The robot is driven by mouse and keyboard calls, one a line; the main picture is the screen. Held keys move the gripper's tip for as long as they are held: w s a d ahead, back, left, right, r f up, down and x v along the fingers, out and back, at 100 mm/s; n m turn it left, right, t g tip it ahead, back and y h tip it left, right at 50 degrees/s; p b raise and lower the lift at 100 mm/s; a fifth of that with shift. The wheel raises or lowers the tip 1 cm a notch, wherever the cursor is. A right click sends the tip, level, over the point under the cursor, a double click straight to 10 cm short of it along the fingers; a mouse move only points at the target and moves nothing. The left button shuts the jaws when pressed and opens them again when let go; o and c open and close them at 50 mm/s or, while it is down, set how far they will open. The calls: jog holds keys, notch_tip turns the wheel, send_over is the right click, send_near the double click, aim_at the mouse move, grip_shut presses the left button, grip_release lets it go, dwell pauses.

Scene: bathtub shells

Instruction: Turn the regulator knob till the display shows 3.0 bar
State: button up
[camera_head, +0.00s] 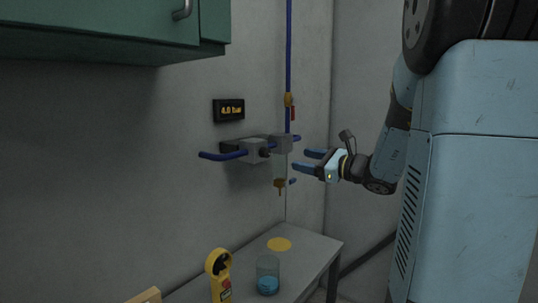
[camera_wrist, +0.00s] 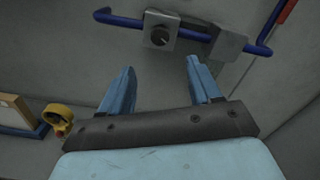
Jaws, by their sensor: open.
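The display (camera_head: 229,110) on the wall reads 4.0 bar in orange digits. Below it, the grey regulator block (camera_head: 254,150) sits on the blue pipe. Its dark knob (camera_head: 265,152) faces out from the wall; in the wrist view the round knob (camera_wrist: 160,37) shows a pale pointer mark. My gripper (camera_head: 299,160) is open and empty, to the right of the regulator in the head view. In the wrist view its two blue fingers (camera_wrist: 157,78) are spread apart, with the knob beyond them. The gripper appears apart from the knob.
A second grey block (camera_head: 282,143) adjoins the regulator, with a clear bowl and brass drain beneath. A red-handled valve (camera_head: 291,108) is on the vertical blue pipe. A green cabinet (camera_head: 120,28) hangs above.

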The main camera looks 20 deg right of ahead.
aim_at(268, 153)
jog(key=x, duration=1.3)
jog(key=shift+w+a, duration=0.25)
jog(key=c, duration=1)
